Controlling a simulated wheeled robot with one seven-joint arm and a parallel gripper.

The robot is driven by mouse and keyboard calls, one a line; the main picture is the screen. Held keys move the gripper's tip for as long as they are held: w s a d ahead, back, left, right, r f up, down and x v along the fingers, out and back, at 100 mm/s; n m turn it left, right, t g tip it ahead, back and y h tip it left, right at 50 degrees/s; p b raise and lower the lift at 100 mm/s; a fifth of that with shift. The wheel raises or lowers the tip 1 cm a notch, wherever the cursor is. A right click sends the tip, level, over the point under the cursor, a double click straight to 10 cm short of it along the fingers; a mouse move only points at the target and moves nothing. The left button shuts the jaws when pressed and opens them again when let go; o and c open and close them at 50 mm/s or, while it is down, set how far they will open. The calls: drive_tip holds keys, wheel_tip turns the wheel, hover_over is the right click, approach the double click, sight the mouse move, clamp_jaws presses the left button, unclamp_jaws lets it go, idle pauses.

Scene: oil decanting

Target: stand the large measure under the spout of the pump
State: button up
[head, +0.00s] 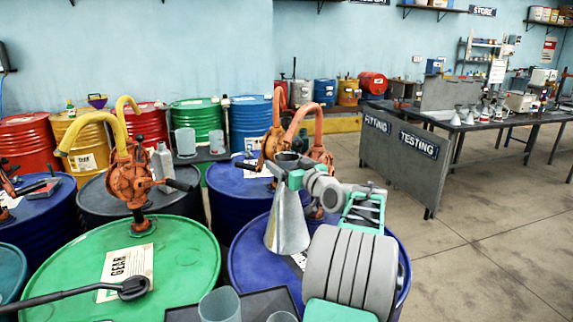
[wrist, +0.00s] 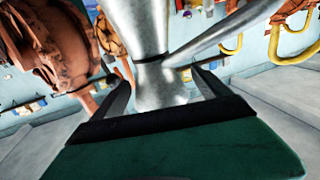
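A large silver cone-shaped measure (head: 288,222) stands upright with its wide base down, over the left part of the front blue drum's top (head: 243,262). Whether its base touches the drum is unclear. My gripper (head: 290,172) is at its narrow neck. In the wrist view my gripper's dark fingers (wrist: 160,90) flank the neck of the measure (wrist: 150,25), seemingly shut on it. An orange pump (head: 318,155) with an orange curved spout is just behind the measure, partly hidden by it and my arm. Another orange pump (head: 130,182) with a yellow spout (head: 82,130) stands on the green drum.
The green drum (head: 185,255) carries a label and a black lever tool (head: 128,289). Smaller measures (head: 220,305) stand on a dark tray (head: 262,301) at the front. More drums line the wall. A testing bench (head: 400,160) and open floor lie to the right.

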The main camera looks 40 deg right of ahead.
drive_tip(key=shift+r, duration=0.2)
drive_tip(key=shift+s+f, duration=0.15)
drive_tip(key=shift+s, duration=0.15)
drive_tip(key=b+v, duration=0.2)
drive_tip(key=v, duration=0.9)
drive_tip(key=shift+s, duration=0.2)
